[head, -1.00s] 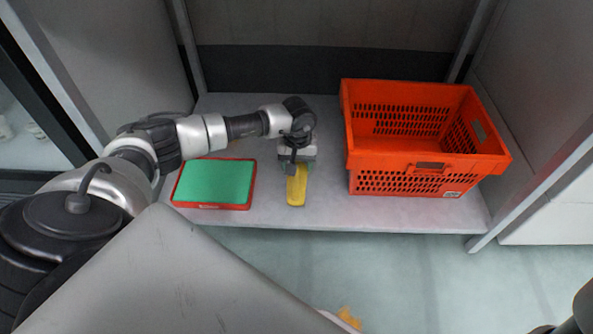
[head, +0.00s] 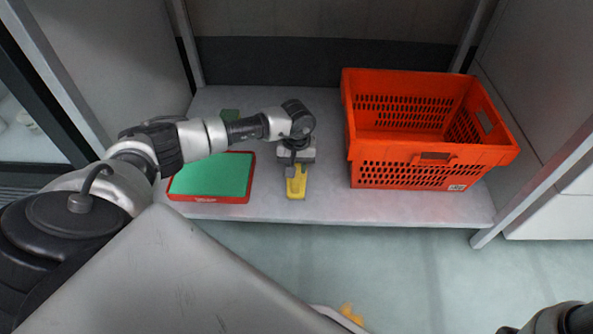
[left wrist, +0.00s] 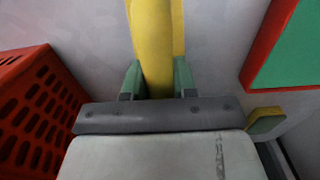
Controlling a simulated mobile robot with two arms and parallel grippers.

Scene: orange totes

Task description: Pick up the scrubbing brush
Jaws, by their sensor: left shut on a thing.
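The scrubbing brush (head: 297,192) shows as a yellow, long shape on the grey shelf, between the green-topped tray and the orange tote. My left gripper (head: 296,170) comes down over it from above. In the left wrist view the yellow handle (left wrist: 152,45) runs between the green finger pads of my left gripper (left wrist: 159,80), which are shut on it. The brush's bristles are hidden, and I cannot tell whether it touches the shelf.
The orange tote (head: 400,172) stands empty to the right. A red tray with a green top (head: 212,177) lies to the left. A small green thing (head: 230,114) is partly behind my left arm; a green and yellow block (left wrist: 265,120) shows in the left wrist view.

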